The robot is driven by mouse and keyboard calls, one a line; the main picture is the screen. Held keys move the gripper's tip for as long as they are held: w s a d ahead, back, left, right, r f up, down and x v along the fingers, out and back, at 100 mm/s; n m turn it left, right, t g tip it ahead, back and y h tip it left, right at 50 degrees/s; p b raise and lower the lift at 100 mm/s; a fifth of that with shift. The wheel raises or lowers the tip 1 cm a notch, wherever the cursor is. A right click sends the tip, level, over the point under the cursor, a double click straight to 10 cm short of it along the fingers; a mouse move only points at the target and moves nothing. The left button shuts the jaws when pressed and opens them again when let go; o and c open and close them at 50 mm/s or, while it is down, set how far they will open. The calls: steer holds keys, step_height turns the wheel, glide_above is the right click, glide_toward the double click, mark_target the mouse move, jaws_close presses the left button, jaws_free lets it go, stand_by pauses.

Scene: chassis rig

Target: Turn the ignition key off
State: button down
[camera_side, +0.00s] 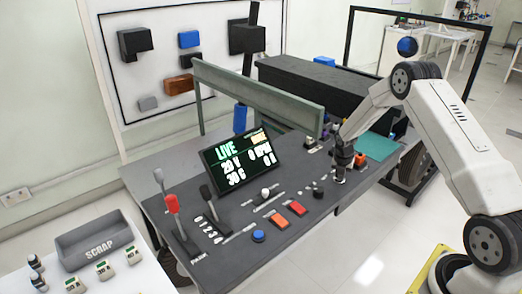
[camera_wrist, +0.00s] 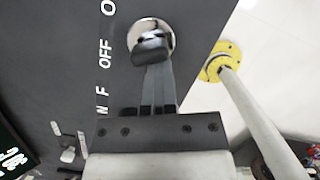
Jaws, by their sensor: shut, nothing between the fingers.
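The ignition key (camera_wrist: 150,47) has a dark head and sits in a round chrome lock (camera_wrist: 138,28) near the top of the wrist view. White lettering with OFF stands to the left of the lock. My gripper (camera_wrist: 158,70) is shut and its fingertips are at the key's head, with nothing held between them; I cannot tell whether they touch it. In the side view my gripper (camera_side: 340,173) points down at the right part of the grey console, and the key is mostly hidden there. The display (camera_side: 237,161) reads LIVE.
A green rail (camera_side: 260,97) stands behind the display. A grey SCRAP bin (camera_side: 93,243) is at the lower left.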

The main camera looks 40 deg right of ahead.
steer(key=shift+w+d+r+h, duration=0.3)
steer(key=shift+w+d+r, duration=0.2)
steer(key=shift+w, duration=0.1)
steer(key=shift+s+a, duration=0.4)
steer(key=shift+a, duration=0.4)
steer(key=s+a, duration=0.2)
steer(key=shift+s+a+f, duration=0.1)
steer(key=shift+a+f, duration=0.3)
steer(key=v, duration=1)
steer(key=shift+s, duration=0.35)
steer(key=shift+d, duration=0.1)
steer(key=s+a+r+m+y, duration=0.1)
steer(key=s+a+r+m, duration=0.1)
steer(key=s+a+m, duration=0.2)
steer(key=s+a+r+m+t+y, duration=0.1)
steer(key=s+a+r+m, duration=0.2)
steer(key=a+m, duration=0.8)
steer(key=s+a+r+m, duration=0.2)
steer(key=s+a+m, duration=0.4)
steer(key=a, duration=0.3)
steer(key=shift+s+r+m+t+y, duration=0.15)
steer(key=shift+s+m+t+y, duration=0.25)
steer(key=shift+m, duration=0.5)
